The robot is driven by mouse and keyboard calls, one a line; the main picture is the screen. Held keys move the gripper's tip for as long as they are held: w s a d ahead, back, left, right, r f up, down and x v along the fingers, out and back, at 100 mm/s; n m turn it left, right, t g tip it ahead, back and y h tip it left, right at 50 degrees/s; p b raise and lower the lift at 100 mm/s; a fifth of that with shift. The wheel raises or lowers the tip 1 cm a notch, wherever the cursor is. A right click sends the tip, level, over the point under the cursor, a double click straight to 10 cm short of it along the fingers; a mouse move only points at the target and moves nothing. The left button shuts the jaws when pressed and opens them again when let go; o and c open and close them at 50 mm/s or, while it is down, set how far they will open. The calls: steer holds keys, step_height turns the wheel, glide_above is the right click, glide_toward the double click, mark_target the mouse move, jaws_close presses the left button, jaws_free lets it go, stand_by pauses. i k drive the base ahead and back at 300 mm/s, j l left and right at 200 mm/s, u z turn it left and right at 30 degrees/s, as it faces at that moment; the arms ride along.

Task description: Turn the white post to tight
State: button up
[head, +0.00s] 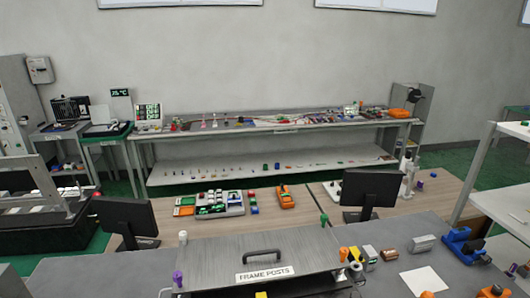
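A grey metal fixture (215,256) labelled "FRAME POSTS" stands at the bottom centre of the head view, with a black handle on top. Small posts stand at its ends: a purple-topped one (177,279) at the left, and an orange-topped one (343,254) and a yellow-topped one (354,253) at the right. A pale round piece (356,270) sits just below these right-hand tops. My gripper is not in view.
Right of the fixture are a copper cylinder (390,255), a grey block (423,243), a white sheet (423,281) and a blue device (461,246). Two black monitors (127,219) (370,191) stand behind the fixture. A long shelf bench (270,178) is farther back.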

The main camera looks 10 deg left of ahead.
mark_target(183, 235)
steer(key=u, duration=1.25)
